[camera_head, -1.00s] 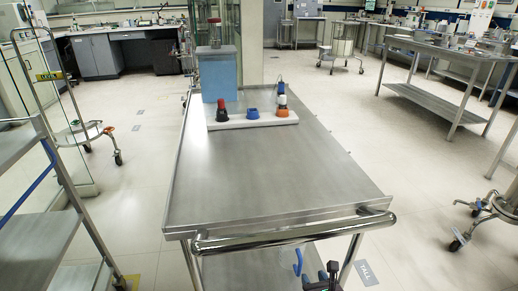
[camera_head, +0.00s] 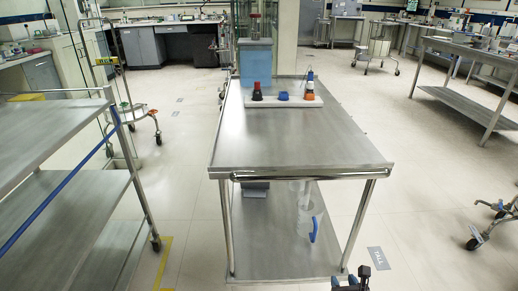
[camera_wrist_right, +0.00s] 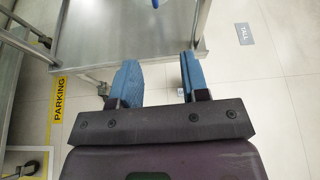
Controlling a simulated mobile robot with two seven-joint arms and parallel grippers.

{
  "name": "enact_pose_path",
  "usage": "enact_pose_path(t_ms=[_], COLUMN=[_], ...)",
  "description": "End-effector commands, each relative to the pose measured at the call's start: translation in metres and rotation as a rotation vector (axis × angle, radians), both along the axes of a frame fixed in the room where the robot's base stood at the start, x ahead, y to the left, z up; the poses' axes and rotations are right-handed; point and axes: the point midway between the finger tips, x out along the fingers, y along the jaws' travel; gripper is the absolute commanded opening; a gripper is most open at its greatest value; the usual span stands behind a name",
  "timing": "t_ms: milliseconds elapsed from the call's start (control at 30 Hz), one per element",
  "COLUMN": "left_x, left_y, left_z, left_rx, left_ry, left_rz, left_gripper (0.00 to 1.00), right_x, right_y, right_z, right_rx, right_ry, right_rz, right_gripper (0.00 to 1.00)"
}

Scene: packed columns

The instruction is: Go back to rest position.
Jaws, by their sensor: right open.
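My right gripper (camera_head: 350,279) shows at the bottom edge of the head view, in front of the steel cart's lower shelf. In the right wrist view its two blue-padded fingers (camera_wrist_right: 157,82) stand apart with nothing between them, above the floor and near the cart's lower shelf (camera_wrist_right: 105,35). My left gripper is not in the head view.
The steel cart (camera_head: 300,140) stands ahead, with a white rack (camera_head: 270,103) of coloured pieces and a blue box (camera_head: 255,64) on top. A clear jug (camera_head: 306,215) with a blue handle is on its lower shelf. A shelf trolley (camera_head: 60,190) stands left.

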Motion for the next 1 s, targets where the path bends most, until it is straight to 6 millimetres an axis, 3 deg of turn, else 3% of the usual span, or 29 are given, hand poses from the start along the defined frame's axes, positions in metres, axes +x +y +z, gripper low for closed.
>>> enact_pose_path(t_ms=[33,600,1000], left_x=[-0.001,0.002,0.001], left_y=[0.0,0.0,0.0], left_z=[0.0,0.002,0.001], left_rx=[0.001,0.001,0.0], left_ry=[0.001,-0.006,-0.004], left_rz=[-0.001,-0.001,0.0], left_gripper=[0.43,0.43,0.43], right_x=[0.003,0.024,-0.063], right_y=[-0.016,-0.139,-0.135], right_z=[0.004,0.041,0.017], right_rx=[-0.031,-0.301,0.234], right_ry=[-0.007,-0.044,0.046], right_rz=[0.001,0.025,-0.161], right_gripper=[0.42,0.42,0.42])
